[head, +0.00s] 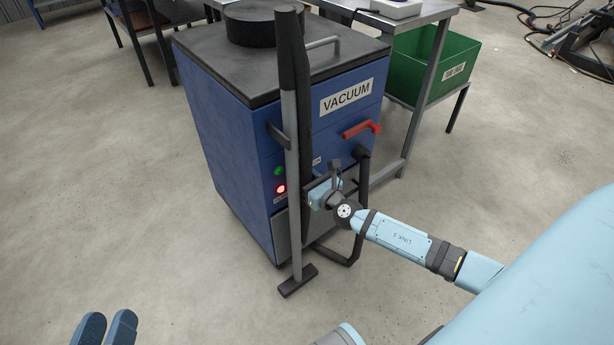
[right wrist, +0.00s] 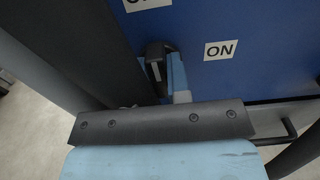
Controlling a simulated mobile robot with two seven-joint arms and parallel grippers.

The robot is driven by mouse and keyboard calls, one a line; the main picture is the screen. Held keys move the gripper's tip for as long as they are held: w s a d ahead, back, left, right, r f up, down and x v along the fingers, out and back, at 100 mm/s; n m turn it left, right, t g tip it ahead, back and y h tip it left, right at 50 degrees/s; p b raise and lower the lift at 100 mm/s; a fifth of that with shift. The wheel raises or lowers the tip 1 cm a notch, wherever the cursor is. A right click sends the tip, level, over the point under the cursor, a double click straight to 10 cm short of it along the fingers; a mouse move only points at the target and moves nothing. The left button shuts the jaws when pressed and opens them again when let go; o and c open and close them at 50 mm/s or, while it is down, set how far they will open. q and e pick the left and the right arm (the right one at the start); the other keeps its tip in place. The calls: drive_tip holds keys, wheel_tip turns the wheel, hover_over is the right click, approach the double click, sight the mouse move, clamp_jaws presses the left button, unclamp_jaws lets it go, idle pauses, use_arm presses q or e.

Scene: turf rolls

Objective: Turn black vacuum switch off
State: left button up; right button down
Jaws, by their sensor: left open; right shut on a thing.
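The blue vacuum cabinet (head: 235,130) stands upright with a "VACUUM" label on its front. In the right wrist view, the black switch (right wrist: 155,62) stands on its blue face (right wrist: 275,65), left of an "ON" label (right wrist: 220,50). A second label (right wrist: 148,3) is cut off at the top edge. In the head view my right gripper (head: 324,190) is at the cabinet front. My left gripper (head: 105,322) is open and empty at the bottom left.
A grey and black pole (head: 293,180) with a foot stands before the cabinet, close to my right gripper. Green (head: 279,171) and glowing red (head: 281,189) lamps sit left of it. A green crate (head: 430,75) stands behind right. The floor at left is clear.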

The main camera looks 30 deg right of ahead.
use_arm(q)
drive_tip(key=shift+f, duration=0.1)
use_arm(e)
drive_tip(key=c, duration=1.1)
unclamp_jaws()
use_arm(q)
wheel_tip(320, 180, up, 2)
drive_tip(key=shift+a+r+t+p, duration=0.1)
drive_tip(key=shift+r+t+p, duration=0.05)
drive_tip(key=shift+t+p, duration=0.45)
use_arm(e)
drive_tip(key=s, duration=0.9)
drive_tip(key=s+d, duration=0.1)
drive_tip(key=s, duration=0.4)
drive_tip(key=shift+w, duration=0.1)
use_arm(q)
drive_tip(key=shift+s, duration=0.1)
